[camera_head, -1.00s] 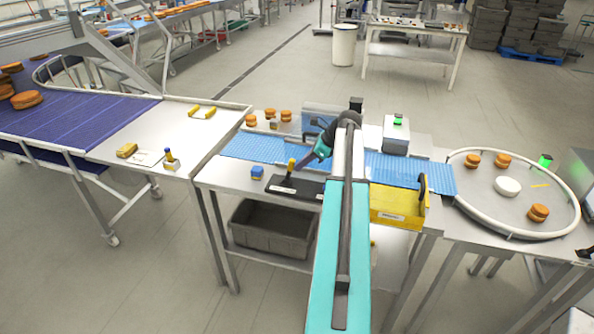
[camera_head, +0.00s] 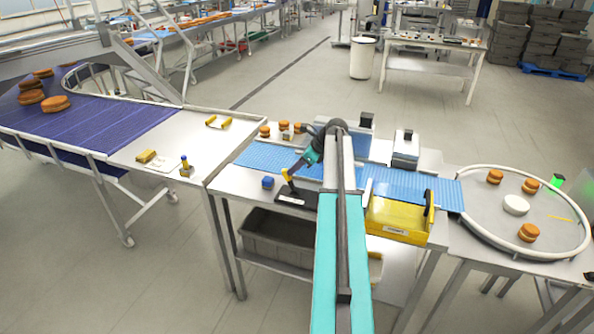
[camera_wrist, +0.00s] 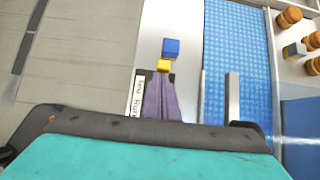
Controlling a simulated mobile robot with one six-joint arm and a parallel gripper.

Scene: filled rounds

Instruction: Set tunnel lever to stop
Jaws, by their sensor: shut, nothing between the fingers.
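The tunnel lever (camera_head: 286,175) is a dark stick with a yellow tip on a black base plate (camera_head: 310,199) at the front of the middle table. It leans left in the head view. Its yellow tip (camera_wrist: 163,66) shows just beyond my fingertips in the wrist view. My gripper (camera_head: 291,170) is shut and empty, with its tips at the lever's upper part, close to or touching it. A white label (camera_wrist: 136,95) on the plate is partly readable, with a word like "Run". The lower stick is hidden by the fingers in the wrist view.
A blue cube (camera_head: 268,182) sits left of the plate. A blue belt (camera_head: 262,157) runs behind it. A yellow bin (camera_head: 396,219) stands at the right. A grey-topped box (camera_head: 406,146) stands behind the belt. A round turntable (camera_head: 480,215) carries several buns.

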